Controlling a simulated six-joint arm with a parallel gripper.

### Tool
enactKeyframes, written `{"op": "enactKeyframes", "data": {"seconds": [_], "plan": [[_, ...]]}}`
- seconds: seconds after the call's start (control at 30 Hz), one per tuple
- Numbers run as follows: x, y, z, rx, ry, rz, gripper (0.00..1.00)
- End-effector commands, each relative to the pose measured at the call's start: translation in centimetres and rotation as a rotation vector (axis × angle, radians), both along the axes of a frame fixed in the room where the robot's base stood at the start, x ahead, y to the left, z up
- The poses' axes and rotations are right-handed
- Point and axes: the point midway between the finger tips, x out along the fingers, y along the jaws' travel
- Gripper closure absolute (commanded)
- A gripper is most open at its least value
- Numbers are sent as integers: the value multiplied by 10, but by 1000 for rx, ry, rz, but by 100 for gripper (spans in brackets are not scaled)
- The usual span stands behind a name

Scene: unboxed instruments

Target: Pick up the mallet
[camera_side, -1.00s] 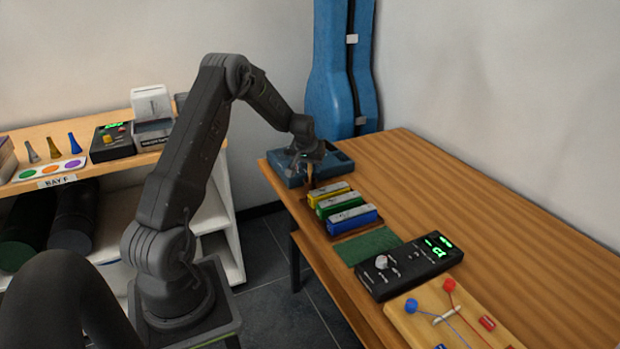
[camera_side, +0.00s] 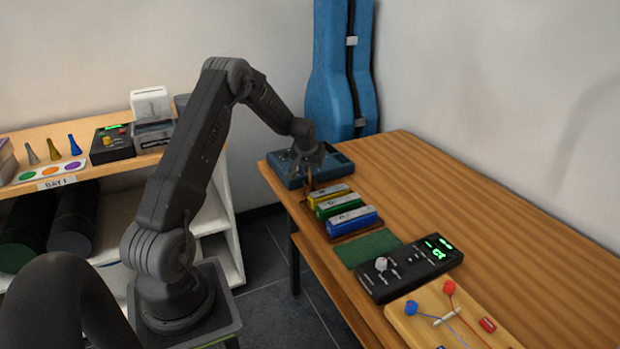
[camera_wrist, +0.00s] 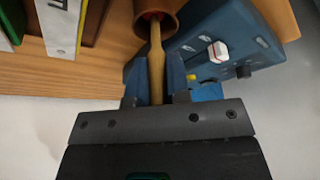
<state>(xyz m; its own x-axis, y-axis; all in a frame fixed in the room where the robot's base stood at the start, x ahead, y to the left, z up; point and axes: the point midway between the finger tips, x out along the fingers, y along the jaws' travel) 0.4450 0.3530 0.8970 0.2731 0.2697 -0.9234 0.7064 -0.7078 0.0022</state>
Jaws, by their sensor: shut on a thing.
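In the wrist view the mallet (camera_wrist: 157,62) shows as a slim light wooden handle. Its far end goes into the mouth of a brown round cup (camera_wrist: 171,24), with something dark red showing inside; I cannot tell whether that is the mallet's head. My gripper (camera_wrist: 158,78) is shut on the handle, one finger on each side. In the side view my gripper (camera_side: 308,172) is low at the table's far left edge, by the blue box, and largely hides the mallet.
The blue box (camera_wrist: 225,40) with knobs stands close beside my right finger. Yellow, green and blue labelled blocks (camera_side: 351,220) lie in a brown tray just nearer. A green mat (camera_side: 369,248) and black console (camera_side: 410,268) follow. The table's right side is clear.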

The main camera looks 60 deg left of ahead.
Motion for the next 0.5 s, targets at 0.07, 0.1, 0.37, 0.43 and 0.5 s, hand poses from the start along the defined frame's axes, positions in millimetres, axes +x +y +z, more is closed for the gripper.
{"op": "enactKeyframes", "data": {"seconds": [0.07,0.1,0.37,0.43,0.5], "plan": [[0,0,0,1,-1,0,100],[0,0,1,1,-1,0,100],[1,1,19,3,-1,0,100],[1,1,29,3,-2,0,100],[1,1,42,5,-2,1,100]]}}
